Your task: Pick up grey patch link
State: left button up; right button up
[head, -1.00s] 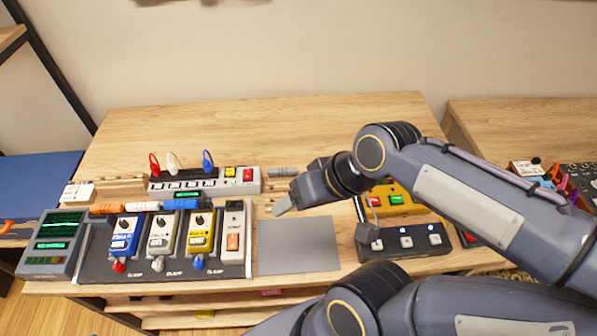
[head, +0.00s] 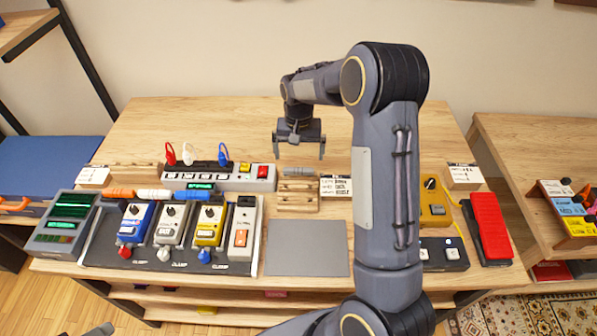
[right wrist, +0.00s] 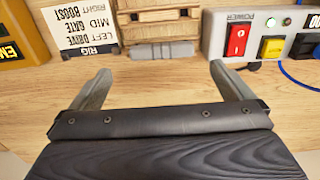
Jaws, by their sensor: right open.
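In the right wrist view the fingers (right wrist: 160,70) are spread wide and empty. Only a small grey tip, probably of my left gripper (head: 98,330), shows at the bottom left edge.
A power strip (head: 225,182) with coloured plugs stands left of the rack. A label card (head: 336,187) stands to its right. A pedalboard (head: 170,262) and a grey mat (head: 306,248) lie in front. A red pedal (head: 488,225) is at the right. The bench behind is clear.

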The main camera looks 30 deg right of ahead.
aim_at(298, 169)
notch_tip(298, 169, down, 6)
jog(key=shift+w+f+p, duration=0.1)
jog(key=shift+p, duration=0.7)
jog(key=c, duration=0.9)
